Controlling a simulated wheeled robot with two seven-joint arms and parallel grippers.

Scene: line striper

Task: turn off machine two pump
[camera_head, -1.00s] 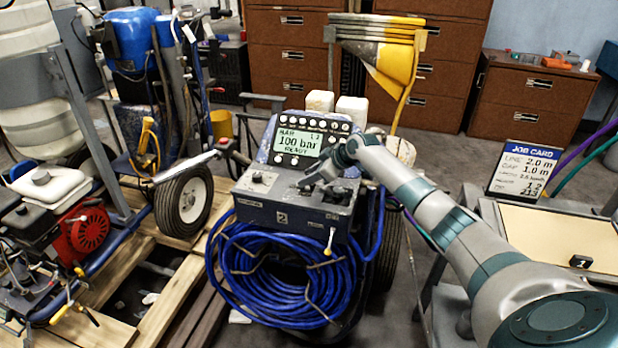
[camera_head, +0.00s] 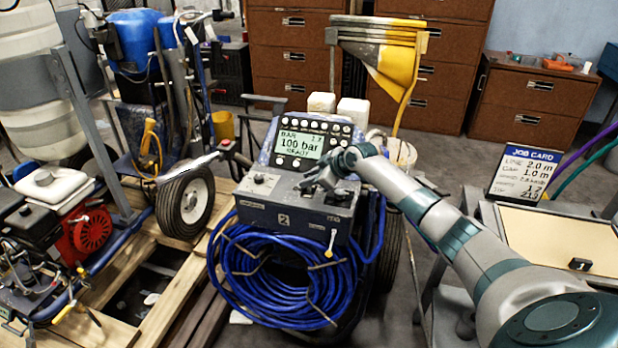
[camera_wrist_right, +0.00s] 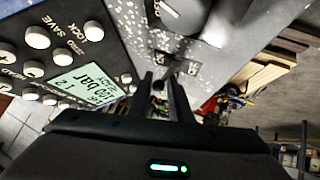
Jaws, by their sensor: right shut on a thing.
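Machine two (camera_head: 283,219), a line striper marked "2" with a coiled blue hose (camera_head: 285,275) on its front, stands in the middle of the head view. Its display (camera_head: 298,145) reads 100 bar, with what looks like READY below. My right gripper (camera_head: 314,182) reaches in from the right, just above the grey control box (camera_head: 275,205). In the right wrist view the jaws (camera_wrist_right: 168,82) are closed around a small switch lever (camera_wrist_right: 173,70) on the speckled panel, between small dark labels. The fingers hide part of it, and its on or off position cannot be told. My left gripper is out of view.
A round knob (camera_wrist_right: 185,12) sits close to the jaws on the panel. A lever with a yellow tip (camera_head: 329,250) hangs at the box's front. Another machine with a red engine (camera_head: 90,230) stands at left. A job card (camera_head: 524,172) stands on the right-hand table.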

